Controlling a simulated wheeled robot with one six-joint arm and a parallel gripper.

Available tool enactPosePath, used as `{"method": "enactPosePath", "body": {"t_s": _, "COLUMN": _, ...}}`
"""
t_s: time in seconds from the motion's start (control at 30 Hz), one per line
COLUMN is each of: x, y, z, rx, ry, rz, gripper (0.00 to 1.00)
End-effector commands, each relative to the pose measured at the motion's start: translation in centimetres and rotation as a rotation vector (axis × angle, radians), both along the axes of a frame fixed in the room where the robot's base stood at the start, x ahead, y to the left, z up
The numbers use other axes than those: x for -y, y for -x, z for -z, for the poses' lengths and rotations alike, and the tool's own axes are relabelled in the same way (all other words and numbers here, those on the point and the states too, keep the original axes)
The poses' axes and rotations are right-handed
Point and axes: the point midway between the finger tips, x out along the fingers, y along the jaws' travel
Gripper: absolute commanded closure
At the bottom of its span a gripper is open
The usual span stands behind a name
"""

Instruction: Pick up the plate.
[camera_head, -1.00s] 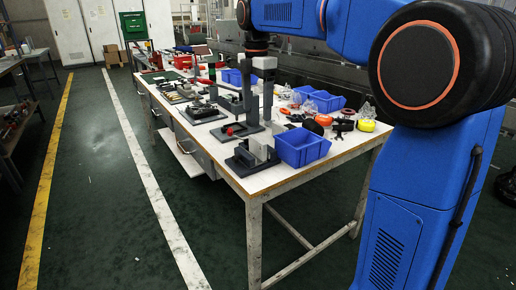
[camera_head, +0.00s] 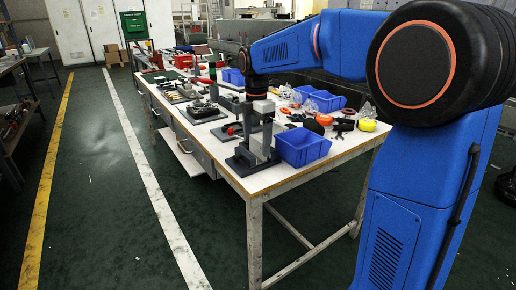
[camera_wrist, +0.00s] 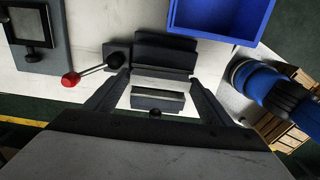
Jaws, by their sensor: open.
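My gripper (camera_wrist: 160,78) is open, with one finger on either side of the piece and gaps left between. I cannot tell how far the fingertips are above the table. In the head view my gripper (camera_head: 262,142) points down over the front end of the workbench, beside the blue bin. The plate cannot be made out there.
A blue bin (camera_wrist: 222,22) stands close behind the right finger; it also shows in the head view (camera_head: 302,146). A dark fixture (camera_wrist: 165,50) and a lever with a red knob (camera_wrist: 70,79) are near the fingers. The workbench (camera_head: 285,178) is crowded further back; the left floor is clear.

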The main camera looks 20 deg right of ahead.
Motion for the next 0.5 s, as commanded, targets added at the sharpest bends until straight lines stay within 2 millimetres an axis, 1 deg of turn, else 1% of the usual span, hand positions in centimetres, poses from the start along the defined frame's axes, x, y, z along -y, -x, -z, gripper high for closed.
{"method": "enactPosePath", "body": {"t_s": 0.1, "x": 0.01, "y": 0.02, "z": 0.66, "rx": 0.0, "ry": 0.0, "rz": 0.0, "gripper": 0.24}}
{"method": "enactPosePath", "body": {"t_s": 0.3, "x": 0.01, "y": 0.01, "z": 0.69, "rx": 0.0, "ry": 0.0, "rz": 0.0, "gripper": 0.24}}
{"method": "enactPosePath", "body": {"t_s": 0.33, "x": 0.01, "y": 0.01, "z": 0.69, "rx": 0.0, "ry": 0.0, "rz": 0.0, "gripper": 0.27}}
{"method": "enactPosePath", "body": {"t_s": 0.37, "x": 0.01, "y": 0.01, "z": 0.68, "rx": 0.0, "ry": 0.0, "rz": 0.0, "gripper": 0.34}}
{"method": "enactPosePath", "body": {"t_s": 0.4, "x": 0.01, "y": 0.01, "z": 0.68, "rx": 0.0, "ry": 0.0, "rz": 0.0, "gripper": 0.43}}
{"method": "enactPosePath", "body": {"t_s": 0.47, "x": 0.01, "y": 0.01, "z": 0.67, "rx": 0.0, "ry": 0.0, "rz": 0.0, "gripper": 0.58}}
{"method": "enactPosePath", "body": {"t_s": 0.5, "x": 0.01, "y": 0.01, "z": 0.67, "rx": 0.001, "ry": 0.0, "rz": 0.0, "gripper": 0.62}}
